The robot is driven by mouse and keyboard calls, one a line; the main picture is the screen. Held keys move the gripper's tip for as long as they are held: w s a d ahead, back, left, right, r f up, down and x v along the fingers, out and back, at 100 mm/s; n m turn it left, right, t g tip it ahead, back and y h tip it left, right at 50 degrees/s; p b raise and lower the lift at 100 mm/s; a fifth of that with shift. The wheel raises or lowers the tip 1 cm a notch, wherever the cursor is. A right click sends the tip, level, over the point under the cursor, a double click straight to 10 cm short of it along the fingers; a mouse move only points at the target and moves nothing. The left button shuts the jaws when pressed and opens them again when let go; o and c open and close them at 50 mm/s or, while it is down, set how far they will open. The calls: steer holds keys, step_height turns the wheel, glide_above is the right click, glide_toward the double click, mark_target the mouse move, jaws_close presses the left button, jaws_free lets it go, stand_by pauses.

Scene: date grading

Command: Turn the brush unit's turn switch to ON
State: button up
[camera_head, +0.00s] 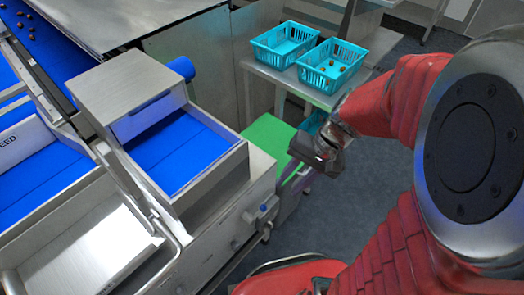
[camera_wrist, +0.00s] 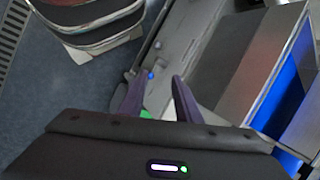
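The brush unit (camera_head: 205,185) is a grey metal housing with a blue-floored channel, left of centre in the head view. A small blue knob (camera_head: 263,207), which looks like the turn switch, sits on its side panel. It also shows in the wrist view as a blue dot (camera_wrist: 151,75) between the fingertips in the picture. Its ON or OFF position is too small to read. My gripper (camera_head: 306,153) is beyond and to the right of the knob, apart from it. In the wrist view its purple fingers (camera_wrist: 159,77) are spread and empty.
Two turquoise baskets (camera_head: 284,45) stand on a grey table at the back; the right one (camera_head: 331,65) holds a few dates. A green surface (camera_head: 268,134) lies behind my gripper. A rail (camera_head: 237,262) runs along the unit's lower side. Grey floor (camera_head: 385,185) is open to the right.

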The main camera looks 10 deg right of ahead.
steer(key=d+f+m+t+y, duration=0.35)
steer(key=f+m, duration=0.55)
steer(key=f, duration=0.6)
steer(key=d+f+m+t+y, duration=0.2)
steer(key=d+f+m+t, duration=0.25)
steer(key=f+m, duration=0.75)
steer(key=m+t+h, duration=0.2)
steer(key=h, duration=0.1)
glide_toward(272, 226)
steer(key=v, duration=0.3)
steer(key=f+v, duration=0.1)
steer(key=shift+s+d+r, duration=0.2)
steer(key=shift+s+d, duration=0.1)
steer(key=shift+d, duration=0.1)
steer(key=shift+w+a+t+y, duration=0.1)
steer(key=shift+a+t+y, duration=0.05)
steer(key=shift+t+y, duration=0.15)
steer(key=shift+x, duration=6.75)
steer(key=shift+f, duration=0.1)
steer(key=shift+c, duration=0.5)
